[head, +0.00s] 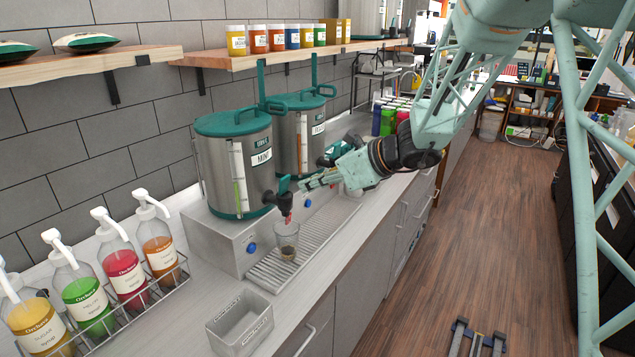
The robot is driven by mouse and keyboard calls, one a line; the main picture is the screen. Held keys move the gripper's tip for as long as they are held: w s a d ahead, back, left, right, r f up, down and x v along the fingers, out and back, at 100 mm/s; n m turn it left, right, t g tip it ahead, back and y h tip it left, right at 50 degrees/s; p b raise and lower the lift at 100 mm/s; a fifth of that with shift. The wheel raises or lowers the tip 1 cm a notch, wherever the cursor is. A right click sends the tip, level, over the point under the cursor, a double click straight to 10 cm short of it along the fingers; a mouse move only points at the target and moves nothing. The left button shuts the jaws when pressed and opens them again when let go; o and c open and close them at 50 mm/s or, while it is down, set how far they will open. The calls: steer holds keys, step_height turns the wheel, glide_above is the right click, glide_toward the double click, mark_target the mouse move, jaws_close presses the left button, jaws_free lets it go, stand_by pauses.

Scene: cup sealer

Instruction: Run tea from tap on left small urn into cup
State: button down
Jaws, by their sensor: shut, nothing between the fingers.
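The left small urn (218,165) is a steel cylinder with a teal lid and a MINT label. Its black tap (278,196) points out over the drip tray. A clear cup (286,239) stands upright on the tray below the tap, with something brownish low inside it. A small red piece shows between the tap and the cup; I cannot tell what it is. My gripper (304,184) is shut and empty, with its fingertips beside the tap handle on the right. I cannot tell whether they touch it. A second urn (299,138) stands behind.
The slatted drip tray (318,234) runs along the counter front. Syrup bottles (122,270) in a wire rack stand at left. An empty grey bin (239,322) sits near the front edge. A shelf (265,57) with jars hangs above the urns.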

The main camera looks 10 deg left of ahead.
mark_target(286, 177)
steer(key=shift+w+a+r+p, duration=0.1)
steer(key=shift+w+a, duration=0.1)
steer(key=shift+a, duration=0.45)
steer(key=shift+w+a+r+p, duration=0.15)
steer(key=shift+w+a, duration=0.1)
steer(key=shift+a, duration=0.45)
steer(key=shift+w+a+r+p, duration=0.1)
steer(key=shift+w+a, duration=0.1)
steer(key=shift+a, duration=0.45)
steer(key=shift+w+a+r+g+h+p, duration=0.25)
steer(key=shift+h+p, duration=0.45)
steer(key=shift+p, duration=1.05)
steer(key=shift+s+a+r+p, duration=0.1)
steer(key=shift+a+p, duration=0.15)
steer(key=shift+p, duration=0.2)
steer(key=shift+a+r, duration=0.15)
steer(key=shift+a, duration=0.15)
steer(key=shift+w+a+r, duration=0.15)
steer(key=shift+w+a, duration=0.1)
steer(key=shift+a, duration=0.2)
steer(key=shift+w+a+r, duration=0.15)
steer(key=shift+w+a, duration=0.05)
steer(key=shift+a, duration=0.2)
stand_by(2.6)
